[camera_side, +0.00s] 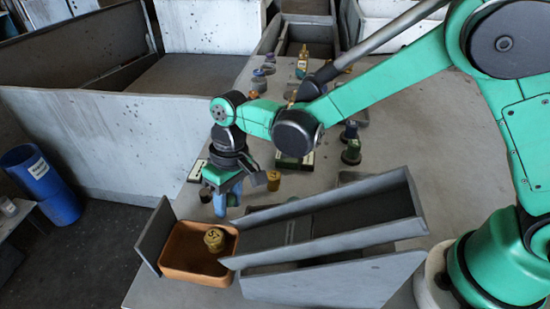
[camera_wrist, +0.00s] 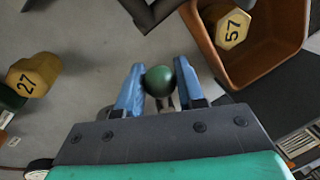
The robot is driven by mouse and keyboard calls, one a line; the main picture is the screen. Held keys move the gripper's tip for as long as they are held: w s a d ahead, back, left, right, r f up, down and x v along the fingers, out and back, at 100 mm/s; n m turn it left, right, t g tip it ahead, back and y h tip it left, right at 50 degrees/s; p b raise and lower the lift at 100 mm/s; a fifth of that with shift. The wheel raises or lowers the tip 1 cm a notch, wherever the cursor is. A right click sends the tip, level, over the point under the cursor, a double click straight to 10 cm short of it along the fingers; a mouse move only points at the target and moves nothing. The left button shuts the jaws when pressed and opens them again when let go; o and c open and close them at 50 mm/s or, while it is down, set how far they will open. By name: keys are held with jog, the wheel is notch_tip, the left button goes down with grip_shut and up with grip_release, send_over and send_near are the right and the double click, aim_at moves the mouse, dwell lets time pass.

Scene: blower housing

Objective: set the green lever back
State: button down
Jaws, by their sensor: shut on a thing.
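The green lever shows in the wrist view as a round dark green knob (camera_wrist: 158,80), with a short piece that may be its stem below it. My gripper (camera_wrist: 161,92) has its two blue fingers on either side of the knob and is shut on it. In the side view my gripper (camera_side: 222,206) points down beside the orange tray, just past its back edge. The lever is hidden there behind the fingers, so I cannot tell its tilt.
The orange tray (camera_side: 195,277) holds a brass hexagonal piece (camera_side: 214,240), marked 57 in the wrist view (camera_wrist: 233,28). A grey chute (camera_side: 335,282) runs right from the tray. A brass piece marked 27 (camera_wrist: 34,78) stands left in the wrist view. A blue bin (camera_side: 36,175) stands far left.

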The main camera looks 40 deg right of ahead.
dwell(0.4)
jog(key=d+n, duration=0.1)
jog(key=n, duration=0.1)
jog(key=w+n, duration=0.1)
jog(key=shift+d+n+g, duration=0.3)
jog(key=shift+d+n, duration=0.1)
jog(key=shift+w+d+n+g+h, duration=0.15)
jog(key=shift+w+d+n, duration=0.15)
jog(key=shift+n, duration=0.55)
jog(key=shift+w+d+n+g+h, duration=0.15)
jog(key=shift+w+n, duration=0.25)
jog(key=shift+n, duration=0.5)
jog(key=shift+w+d+n+h, duration=0.2)
jog(key=shift+w+d+n, duration=0.15)
jog(key=shift+n, duration=0.5)
jog(key=c, duration=0.6)
grip_release()
jog(key=shift+o, duration=0.2)
notch_tip(320, 180, up, 20)
jog(key=shift+c, duration=0.2)
